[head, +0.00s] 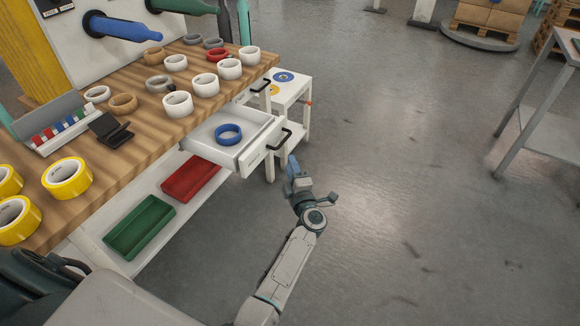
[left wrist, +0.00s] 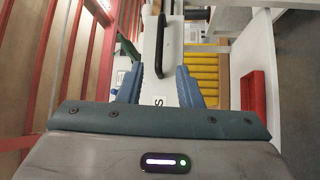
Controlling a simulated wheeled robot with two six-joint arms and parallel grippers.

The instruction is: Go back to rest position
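My left gripper (head: 292,168) is low in front of the workbench, just right of the pulled-out white drawer (head: 257,152). In the left wrist view its two blue fingers (left wrist: 159,88) stand apart with nothing held between them. The drawer's black handle (head: 281,141) shows beyond the fingers in the left wrist view (left wrist: 161,45), apart from them. A blue tape roll (head: 228,134) lies flat in the open drawer. My right gripper is not in view.
The wooden workbench (head: 140,88) carries several white, grey, brown, red and yellow tape rolls. A red bin (head: 191,178) and a green bin (head: 140,226) sit on the lower shelf. A small white table (head: 291,88) stands behind the drawer.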

